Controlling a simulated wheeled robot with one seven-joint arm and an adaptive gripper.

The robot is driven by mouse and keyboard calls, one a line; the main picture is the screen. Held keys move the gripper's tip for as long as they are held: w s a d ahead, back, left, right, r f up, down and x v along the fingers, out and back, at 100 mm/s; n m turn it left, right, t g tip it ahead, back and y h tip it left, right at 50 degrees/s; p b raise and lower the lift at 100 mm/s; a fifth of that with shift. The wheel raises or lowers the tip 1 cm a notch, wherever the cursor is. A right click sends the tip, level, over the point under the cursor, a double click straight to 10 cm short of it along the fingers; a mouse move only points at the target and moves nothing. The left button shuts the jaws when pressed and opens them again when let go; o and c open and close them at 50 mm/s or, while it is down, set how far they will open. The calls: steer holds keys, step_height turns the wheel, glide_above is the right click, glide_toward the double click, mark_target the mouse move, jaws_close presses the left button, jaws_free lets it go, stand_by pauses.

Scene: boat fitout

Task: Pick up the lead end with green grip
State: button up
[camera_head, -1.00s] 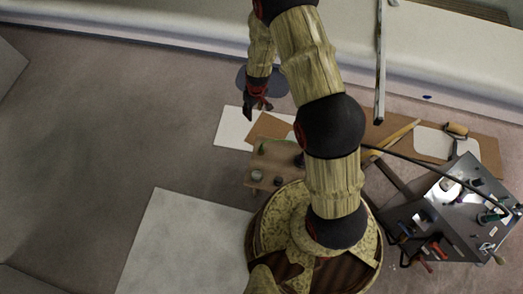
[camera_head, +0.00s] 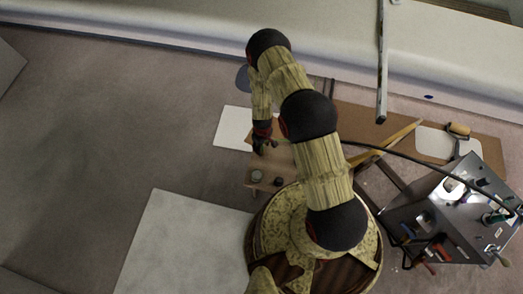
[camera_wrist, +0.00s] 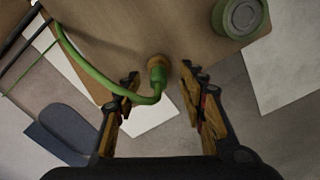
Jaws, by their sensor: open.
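The lead end with green grip (camera_wrist: 157,74) shows in the wrist view on a wooden surface, with a brownish round tip at its top. Its green lead (camera_wrist: 91,72) curves away to the left. My gripper (camera_wrist: 160,78) is open, with one finger on each side of the grip and visible gaps between. I cannot tell how far above the surface the fingertips are. In the head view my gripper (camera_head: 264,145) is over the far part of a small wooden table (camera_head: 264,188), and the green grip is mostly hidden there.
A round green-rimmed container (camera_wrist: 241,16) is right of the grip; round items (camera_head: 256,176) also show on the table in the head view. A metal box with tools and cables (camera_head: 455,215) stands at the right. White sheets (camera_head: 185,240) lie on the floor.

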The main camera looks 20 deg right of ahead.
steer(key=f, duration=0.1)
steer(key=f+b, duration=0.1)
steer(key=f, duration=0.1)
steer(key=f+b, duration=0.1)
steer(key=shift+w+f, duration=0.35)
steer(key=shift+f, duration=0.05)
steer(key=shift+c, duration=0.3)
jaws_close()
